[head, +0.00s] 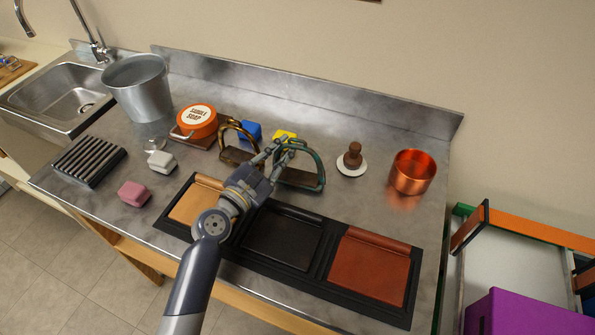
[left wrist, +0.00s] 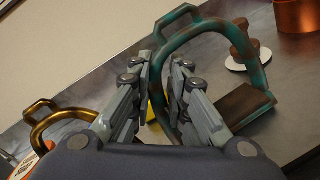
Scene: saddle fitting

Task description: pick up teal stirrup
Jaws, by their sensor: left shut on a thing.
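The teal stirrup (head: 321,166) stands on the steel counter, a worn teal arch with a brown tread, behind the dark middle panel. It also shows large in the left wrist view (left wrist: 262,70). My left gripper (head: 281,148) reaches over the panels to the stirrup's left side. In the left wrist view its fingers (left wrist: 161,75) lie either side of the arch's left leg and are shut on it. The lower part of that leg is hidden by the fingers. The tread appears to be at counter level; I cannot tell whether it touches. My right gripper is not in view.
A bronze stirrup (head: 237,157) stands close on the left, with a blue block (head: 250,130) and a yellow block (head: 285,135) behind. A brown knob on a white disc (head: 352,165) and a copper pot (head: 411,172) stand right. A black tray (head: 333,280) lies in front.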

